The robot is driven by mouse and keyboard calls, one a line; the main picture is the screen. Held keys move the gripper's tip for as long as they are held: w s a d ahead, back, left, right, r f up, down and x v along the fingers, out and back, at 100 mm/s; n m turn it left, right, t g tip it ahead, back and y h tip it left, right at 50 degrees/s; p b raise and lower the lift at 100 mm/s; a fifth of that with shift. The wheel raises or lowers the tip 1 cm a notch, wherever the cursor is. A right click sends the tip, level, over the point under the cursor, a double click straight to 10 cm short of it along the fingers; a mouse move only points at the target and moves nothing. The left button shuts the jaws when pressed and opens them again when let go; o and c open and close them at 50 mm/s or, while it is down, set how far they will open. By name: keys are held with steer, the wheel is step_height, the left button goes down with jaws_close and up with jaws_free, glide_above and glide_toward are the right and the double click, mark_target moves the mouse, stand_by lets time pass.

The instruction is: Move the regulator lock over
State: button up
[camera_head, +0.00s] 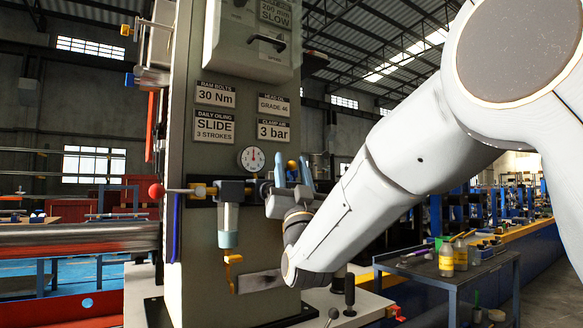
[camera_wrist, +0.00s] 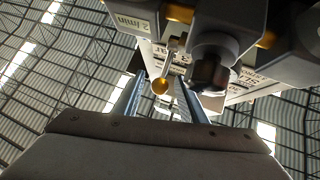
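The regulator assembly (camera_head: 231,189) is a grey block with a bowl below it, mounted on the machine column under a round gauge. A small lever with a brass ball (camera_wrist: 160,86) hangs beside a dark knob (camera_wrist: 208,75) in the wrist view; it looks like the regulator lock, but no label confirms this. The brass ball also shows in the head view (camera_head: 292,165). My gripper (camera_head: 293,166) is open, its two blue fingers apart, one on each side of the ball. In the wrist view my gripper (camera_wrist: 159,80) shows a gap around the ball; I cannot tell its depth.
A red ball handle (camera_head: 156,190) sticks out left of the regulator. The pressure gauge (camera_head: 252,158) and several label plates (camera_head: 214,125) sit above it. A brass-coloured spout (camera_head: 232,270) hangs below. A side table (camera_head: 470,267) with bottles stands at the right.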

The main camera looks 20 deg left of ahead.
steer(key=v, duration=0.8)
